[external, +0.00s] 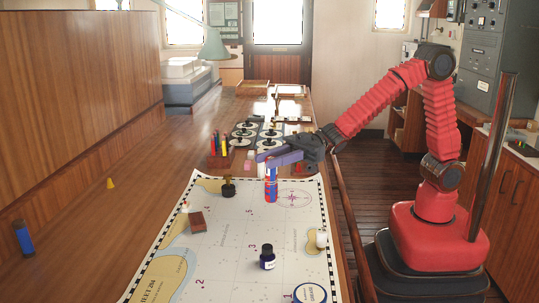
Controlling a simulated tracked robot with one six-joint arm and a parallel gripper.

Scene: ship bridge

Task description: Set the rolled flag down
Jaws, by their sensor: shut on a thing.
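The rolled flag (271,187), a slim upright roll in red, blue and some white, is between the jaws of my gripper (264,161). The gripper reaches in from the right with its purple fingers level and is shut on the flag's upper part. The flag hangs below the fingers over the upper middle of the chart (225,255). I cannot tell whether its lower end touches the chart. The fingers hide part of the flag's top.
On the chart are a dark stamp (228,188), a brown block (197,222), an ink bottle (267,258), a white object (321,238) and a round labelled disc (310,293). A pencil holder (220,158) and several dials (243,133) stand behind. Chart around the flag is clear.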

